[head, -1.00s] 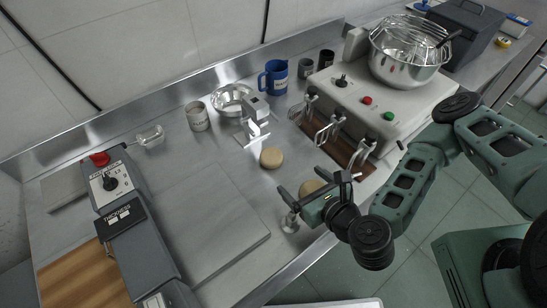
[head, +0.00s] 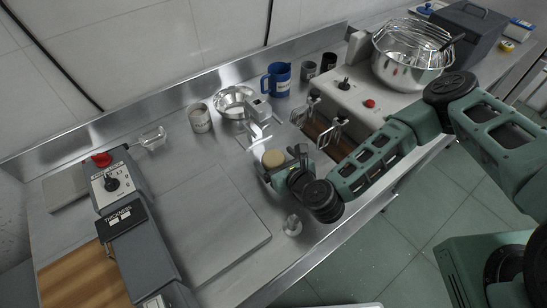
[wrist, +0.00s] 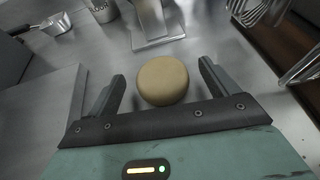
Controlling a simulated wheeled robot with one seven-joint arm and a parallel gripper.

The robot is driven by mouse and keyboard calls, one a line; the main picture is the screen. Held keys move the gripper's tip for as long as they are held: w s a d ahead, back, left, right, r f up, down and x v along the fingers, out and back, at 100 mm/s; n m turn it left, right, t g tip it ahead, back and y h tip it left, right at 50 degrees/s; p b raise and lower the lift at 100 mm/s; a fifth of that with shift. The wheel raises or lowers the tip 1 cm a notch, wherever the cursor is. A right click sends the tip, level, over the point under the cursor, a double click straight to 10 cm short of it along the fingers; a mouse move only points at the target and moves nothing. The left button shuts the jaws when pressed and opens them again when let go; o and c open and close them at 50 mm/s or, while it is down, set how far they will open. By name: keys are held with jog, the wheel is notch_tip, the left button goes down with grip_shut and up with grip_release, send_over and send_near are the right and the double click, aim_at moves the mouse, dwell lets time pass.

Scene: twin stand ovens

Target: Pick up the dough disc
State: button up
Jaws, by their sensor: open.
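A round, tan dough disc (head: 272,158) lies on the steel worktop, in front of a small metal stand. My gripper (head: 280,163) is low over the worktop at the disc, its fingers apart. In the wrist view the dough disc (wrist: 162,80) sits between the two open fingers (wrist: 161,73), with a visible gap on each side. The disc is not held. A second disc seen earlier nearer the front edge is out of sight now; my gripper and arm cover part of that area.
The metal stand (head: 257,110) is just behind the disc. A steel bowl (head: 235,97), a blue jug (head: 277,79) and a grey cup (head: 200,118) stand farther back. The mixer (head: 365,98) with wire beaters is at right. A flat steel plate (head: 215,235) lies front left.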

jog(key=shift+x, duration=1.05)
jog(key=c, duration=1.1)
